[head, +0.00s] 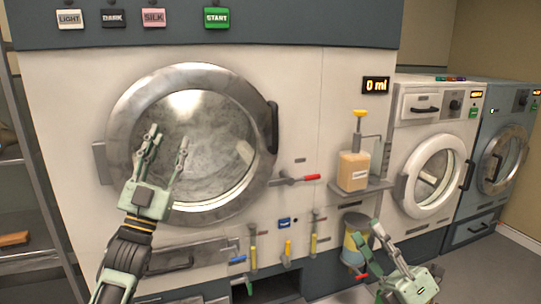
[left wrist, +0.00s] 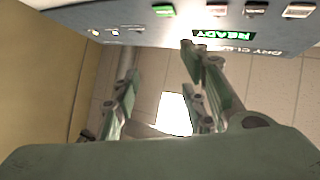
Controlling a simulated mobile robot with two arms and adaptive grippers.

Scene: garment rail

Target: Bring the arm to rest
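My left gripper (head: 168,141) is raised in front of the round glass door (head: 215,125) of the large white machine. Its fingers point up and stand apart with nothing between them. In the left wrist view the same gripper (left wrist: 159,62) is open and empty, facing a panel above. I cannot tell whether it touches the door. My right gripper (head: 367,231) is low at the right, in front of the machine's lower shelf area. Its fingers are spread and look empty. The round door looks shut.
A soap dispenser (head: 353,170) stands on a small shelf. A smaller white washer (head: 432,130) and a blue-grey one (head: 500,150) stand at the right. Metal shelving (head: 25,220) is at the left.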

